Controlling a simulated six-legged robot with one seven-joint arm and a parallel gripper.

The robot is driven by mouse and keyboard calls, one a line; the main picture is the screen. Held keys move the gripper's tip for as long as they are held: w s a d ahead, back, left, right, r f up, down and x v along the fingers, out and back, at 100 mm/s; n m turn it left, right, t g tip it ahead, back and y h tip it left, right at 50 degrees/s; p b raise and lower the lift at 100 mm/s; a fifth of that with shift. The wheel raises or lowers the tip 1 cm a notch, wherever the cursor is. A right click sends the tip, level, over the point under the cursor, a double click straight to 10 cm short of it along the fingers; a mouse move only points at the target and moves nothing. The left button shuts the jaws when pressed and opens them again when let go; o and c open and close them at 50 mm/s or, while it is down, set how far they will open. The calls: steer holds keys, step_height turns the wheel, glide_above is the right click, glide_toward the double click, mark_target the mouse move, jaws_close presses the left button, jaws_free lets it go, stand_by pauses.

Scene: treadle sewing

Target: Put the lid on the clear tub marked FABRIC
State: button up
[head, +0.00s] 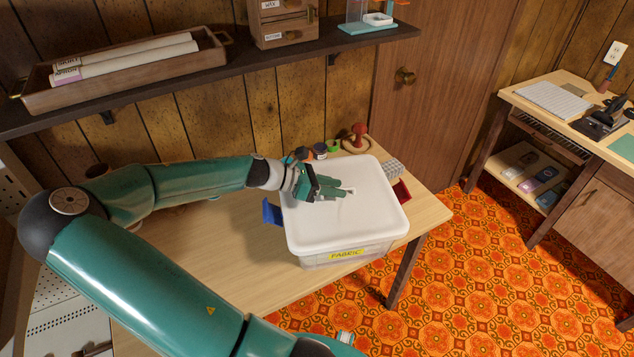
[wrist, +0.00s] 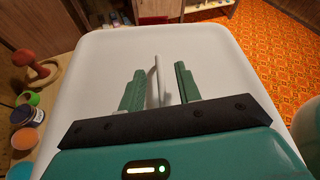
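The clear tub (head: 347,260) marked FABRIC stands on the wooden table, its yellow label facing the front. The white lid (head: 370,215) lies over the tub's top and looks level and lined up with it; whether it is fully seated I cannot tell. A thin upright handle (wrist: 157,78) rises from the lid's middle. My gripper (head: 340,191) is low over the lid. In the wrist view its two green fingers (wrist: 159,80) stand apart on either side of the handle, with a visible gap on each side.
A blue piece (head: 272,212) sticks out at the tub's left and a red piece (head: 401,192) at its right. A red wooden mushroom (head: 359,136) and small jars (head: 320,151) stand behind the tub. The table (head: 215,235) is clear at left. A shelf (head: 250,62) runs above.

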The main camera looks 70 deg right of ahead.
steer(key=v, duration=1.3)
steer(key=shift+w+r, duration=0.15)
